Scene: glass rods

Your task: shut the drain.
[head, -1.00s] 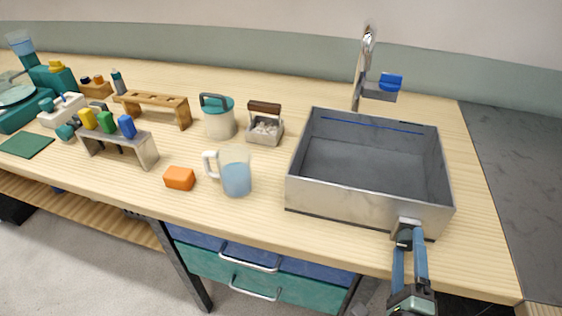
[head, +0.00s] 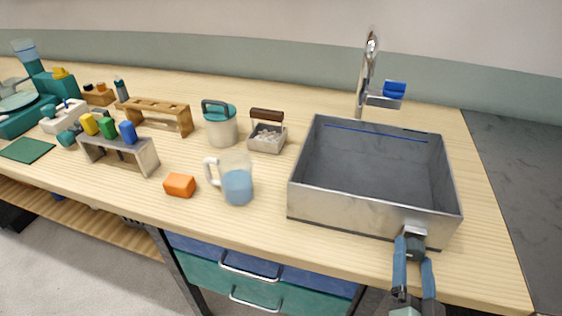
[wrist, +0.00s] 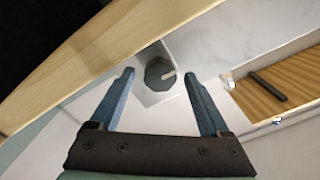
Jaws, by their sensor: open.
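The grey metal sink (head: 345,205) stands at the right of the counter, its basin looking empty. On its front wall, low at the right, is a small light plate (head: 415,231) with a dark round knob (head: 415,244). In the wrist view the gripper (wrist: 159,76) holds nothing; I cannot tell whether a fingertip touches the knob. No drain hole is visible.
A tap (head: 366,75) with a blue handle (head: 394,89) stands behind the sink. A measuring jug (head: 237,180) with blue liquid and an orange block (head: 179,185) are to the left. Drawer handles (head: 250,268) stick out below the counter edge.

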